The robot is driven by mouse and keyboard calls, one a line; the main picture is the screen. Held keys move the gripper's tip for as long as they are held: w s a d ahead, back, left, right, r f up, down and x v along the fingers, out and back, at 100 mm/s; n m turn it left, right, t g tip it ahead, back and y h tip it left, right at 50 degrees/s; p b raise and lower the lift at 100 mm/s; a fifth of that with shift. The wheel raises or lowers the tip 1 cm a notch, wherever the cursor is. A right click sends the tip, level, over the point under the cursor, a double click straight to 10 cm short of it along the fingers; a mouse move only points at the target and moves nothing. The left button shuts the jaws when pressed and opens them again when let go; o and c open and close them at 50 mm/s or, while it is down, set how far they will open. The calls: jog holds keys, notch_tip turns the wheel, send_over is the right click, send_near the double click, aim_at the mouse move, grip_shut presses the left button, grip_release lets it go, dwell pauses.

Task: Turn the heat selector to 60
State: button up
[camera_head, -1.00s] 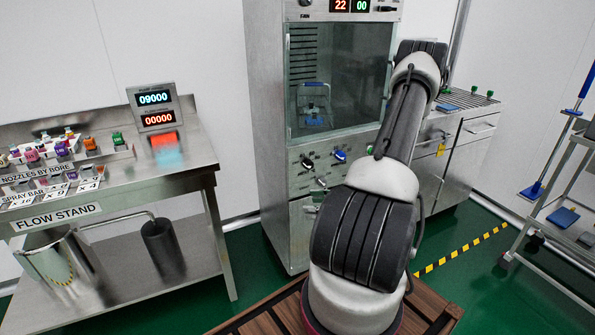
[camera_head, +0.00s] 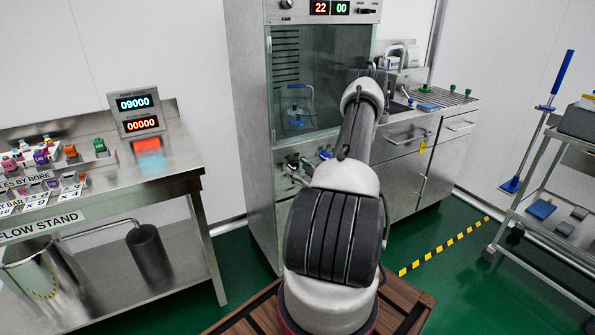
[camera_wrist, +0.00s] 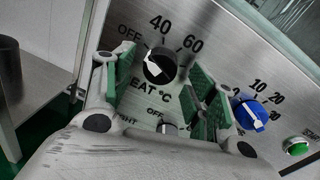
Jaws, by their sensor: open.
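The heat selector (camera_wrist: 158,66) is a round black knob with a white pointer on the steel control panel, seen in the wrist view. OFF, 40 and 60 are printed around it from left to right, with HEAT °C below. Its pointer appears to aim up-left, toward the OFF side; the exact mark is hard to tell. My gripper (camera_wrist: 163,78) is open, its green-padded fingers on either side of the knob. I cannot tell whether they touch it. In the head view my arm hides most of the gripper at the washer's panel (camera_head: 283,190).
A blue knob (camera_wrist: 249,112) with a 10-20-30 scale and a green button (camera_wrist: 295,146) sit to the right on the panel. Another knob (camera_wrist: 167,129) is partly hidden below. The flow stand (camera_head: 190,160) is left, a sink counter (camera_head: 455,108) right.

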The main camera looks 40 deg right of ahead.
jog(key=shift+w, duration=0.3)
jog(key=c, duration=1)
